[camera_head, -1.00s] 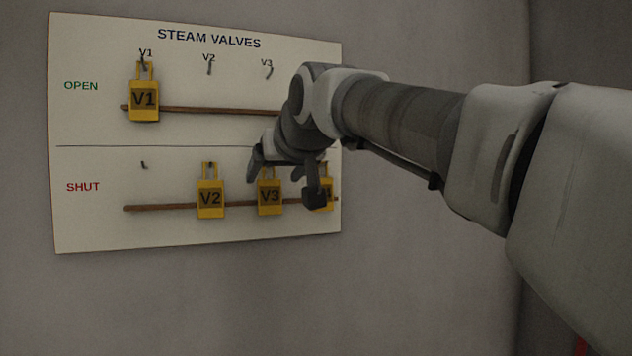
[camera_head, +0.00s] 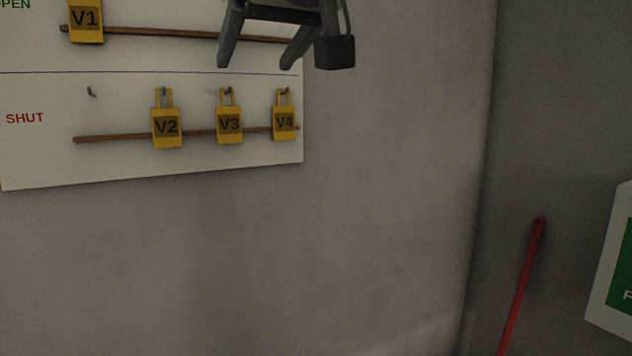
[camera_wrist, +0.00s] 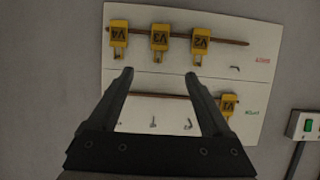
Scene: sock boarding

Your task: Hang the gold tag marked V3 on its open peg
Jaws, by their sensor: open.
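The gold V3 tag (camera_head: 229,125) hangs on a hook in the SHUT row, between the gold V2 tag (camera_head: 166,127) and the gold V4 tag (camera_head: 284,123). In the wrist view, where the board appears upside down, V3 (camera_wrist: 159,40) lies just beyond my fingertips. The bare V3 hook of the OPEN row (camera_wrist: 153,123) shows between my fingers; the head view cuts it off or hides it. My gripper (camera_head: 255,66) is open and empty, in front of the board and above V3 in the head view. It also shows in the wrist view (camera_wrist: 159,75).
The gold V1 tag (camera_head: 86,20) hangs in the OPEN row. A wooden rail (camera_head: 105,138) runs behind the lower tags on the white board (camera_head: 40,165). A red bar (camera_head: 523,285) and a green-and-white sign (camera_head: 615,265) are at right. Wall below the board is clear.

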